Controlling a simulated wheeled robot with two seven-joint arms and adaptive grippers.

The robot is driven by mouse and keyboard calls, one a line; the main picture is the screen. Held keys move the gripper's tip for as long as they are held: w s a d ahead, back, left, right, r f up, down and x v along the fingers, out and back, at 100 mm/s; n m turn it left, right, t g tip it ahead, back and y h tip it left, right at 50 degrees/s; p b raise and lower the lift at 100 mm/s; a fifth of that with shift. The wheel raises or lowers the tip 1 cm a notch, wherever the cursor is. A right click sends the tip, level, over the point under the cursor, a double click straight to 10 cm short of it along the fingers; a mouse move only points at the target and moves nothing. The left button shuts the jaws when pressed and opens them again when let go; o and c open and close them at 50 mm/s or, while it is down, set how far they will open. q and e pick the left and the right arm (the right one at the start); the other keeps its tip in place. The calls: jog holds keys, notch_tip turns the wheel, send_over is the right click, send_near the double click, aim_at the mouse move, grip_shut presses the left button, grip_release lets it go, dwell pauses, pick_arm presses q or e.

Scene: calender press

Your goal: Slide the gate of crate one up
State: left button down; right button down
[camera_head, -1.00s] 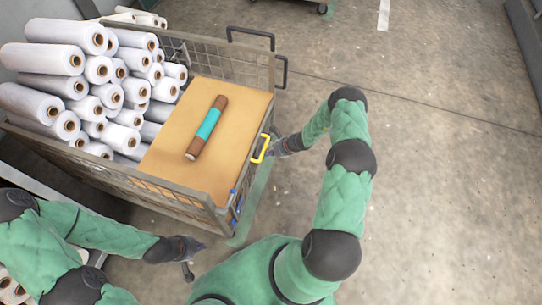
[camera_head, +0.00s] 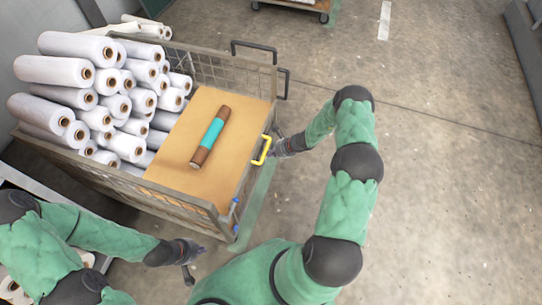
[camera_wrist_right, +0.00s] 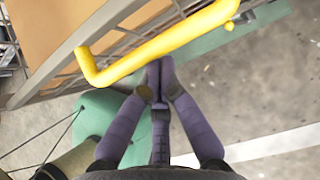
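The mesh crate (camera_head: 205,68) stands at the upper left in the head view. Its near-right side is the gate, with a yellow handle (camera_head: 262,150) that also shows large in the right wrist view (camera_wrist_right: 160,45). My right gripper (camera_head: 279,147) is just outside this side, next to the handle. In the right wrist view its fingers (camera_wrist_right: 156,68) are brought together, their tips at the handle's lower edge; no grip around the bar shows. My left gripper (camera_head: 190,268) is low, in front of the crate's near corner; its finger opening is unclear.
White rolls (camera_head: 78,72) are stacked in the crate's left part. A brown and teal roll (camera_head: 210,137) lies on a tan board (camera_head: 215,190) in its right part. A cart (camera_head: 300,5) stands at the top. The floor (camera_head: 450,190) to the right is clear.

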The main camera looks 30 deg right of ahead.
notch_tip(320, 180, up, 18)
jog(key=p, duration=0.9)
jog(key=shift+w+f, duration=0.2)
jog(key=shift+w, duration=0.15)
jog(key=shift+f, duration=0.15)
notch_tip(320, 180, down, 5)
jog(key=s+b, duration=0.1)
jog(key=b, duration=0.3)
jog(key=p+v, duration=0.4)
jog(key=v, duration=0.7)
jog(key=shift+f, duration=0.1)
